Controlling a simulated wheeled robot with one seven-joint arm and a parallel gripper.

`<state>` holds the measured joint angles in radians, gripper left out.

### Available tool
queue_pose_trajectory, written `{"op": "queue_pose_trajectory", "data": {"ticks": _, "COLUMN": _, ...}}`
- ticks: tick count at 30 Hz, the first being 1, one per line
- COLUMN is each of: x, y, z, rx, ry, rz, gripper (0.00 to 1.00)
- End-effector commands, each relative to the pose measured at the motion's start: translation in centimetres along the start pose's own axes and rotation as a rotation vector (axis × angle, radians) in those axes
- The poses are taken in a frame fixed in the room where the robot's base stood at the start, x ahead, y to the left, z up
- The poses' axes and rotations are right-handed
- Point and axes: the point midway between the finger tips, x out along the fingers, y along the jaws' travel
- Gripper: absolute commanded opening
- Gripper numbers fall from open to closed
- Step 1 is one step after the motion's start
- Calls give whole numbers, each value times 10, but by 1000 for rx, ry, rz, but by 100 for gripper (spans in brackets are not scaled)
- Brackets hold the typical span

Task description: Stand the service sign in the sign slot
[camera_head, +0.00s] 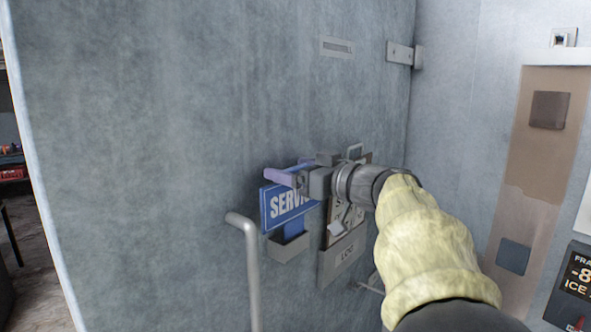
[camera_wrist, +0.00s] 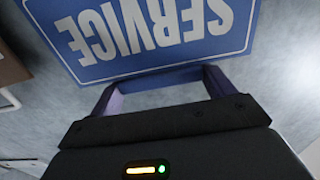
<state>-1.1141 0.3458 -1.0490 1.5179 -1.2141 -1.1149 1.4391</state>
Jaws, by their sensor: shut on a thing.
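The service sign (camera_head: 285,208) is a blue plate with white "SERVICE" lettering and a narrower blue stem below. It is upright in front of the freezer wall, and fills the top of the wrist view (camera_wrist: 150,38), upside down there. My gripper (camera_head: 290,177) has purple fingers and is shut on the sign's top edge; the fingers also show in the wrist view (camera_wrist: 160,78). The sign slot (camera_head: 289,248) is a small grey open-topped holder on the wall, directly below the sign. The stem's lower end meets or enters the holder; its depth is hidden by the front wall.
A grey holder marked "LOG" (camera_head: 345,256) with a clipboard (camera_head: 338,222) is just right of the slot, partly behind my arm. A vertical grey handle (camera_head: 249,270) stands out at the left. The upper left wall (camera_head: 180,100) is bare.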

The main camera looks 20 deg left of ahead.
Motion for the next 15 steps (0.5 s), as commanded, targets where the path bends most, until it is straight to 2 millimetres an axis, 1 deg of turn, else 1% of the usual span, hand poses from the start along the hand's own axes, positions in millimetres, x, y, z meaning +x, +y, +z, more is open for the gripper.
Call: {"op": "queue_pose_trajectory", "data": {"ticks": 15, "x": 0, "y": -1, "z": 6, "rx": 1, "ry": 1, "rz": -1, "gripper": 63}}
